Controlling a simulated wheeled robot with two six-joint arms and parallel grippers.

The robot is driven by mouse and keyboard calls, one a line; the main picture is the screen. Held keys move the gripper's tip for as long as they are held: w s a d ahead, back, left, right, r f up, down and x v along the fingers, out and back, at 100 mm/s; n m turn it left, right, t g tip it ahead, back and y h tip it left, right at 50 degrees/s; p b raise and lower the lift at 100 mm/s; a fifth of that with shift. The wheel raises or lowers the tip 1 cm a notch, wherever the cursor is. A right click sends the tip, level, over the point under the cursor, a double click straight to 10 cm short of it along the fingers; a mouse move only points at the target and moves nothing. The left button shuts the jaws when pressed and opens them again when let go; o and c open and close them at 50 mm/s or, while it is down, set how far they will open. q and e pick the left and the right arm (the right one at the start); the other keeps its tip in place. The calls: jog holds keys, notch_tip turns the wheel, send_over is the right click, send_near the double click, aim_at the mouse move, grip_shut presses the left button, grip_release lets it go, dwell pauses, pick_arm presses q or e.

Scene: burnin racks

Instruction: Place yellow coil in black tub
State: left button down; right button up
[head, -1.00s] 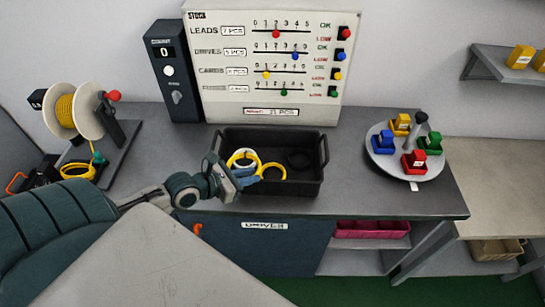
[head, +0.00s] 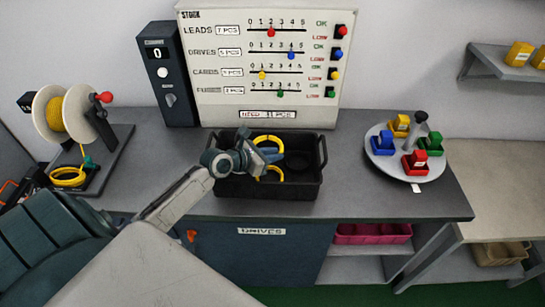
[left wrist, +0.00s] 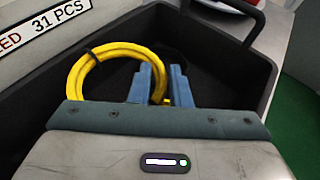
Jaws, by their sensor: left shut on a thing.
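The black tub (head: 268,187) stands on the grey bench; its wall also shows in the left wrist view (left wrist: 258,82). My left gripper (head: 268,158) reaches over the tub from the left, its blue fingers shut on a yellow coil (head: 268,138). In the left wrist view the coil (left wrist: 78,78) is a ring with a black tie, and its strand passes between the fingers (left wrist: 160,88). The coil is over or inside the tub; I cannot tell whether it touches the floor. My gripper hides part of it. My right gripper is not in view.
Another yellow coil (head: 68,177) lies by the reel stand (head: 107,160) at the left. A dark ring (head: 297,161) appears inside the tub. A round turntable (head: 409,170) with coloured blocks stands to the right. The stock board (head: 265,105) rises behind the tub.

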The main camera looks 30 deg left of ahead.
pick_arm(q)
jog(key=shift+f, duration=0.75)
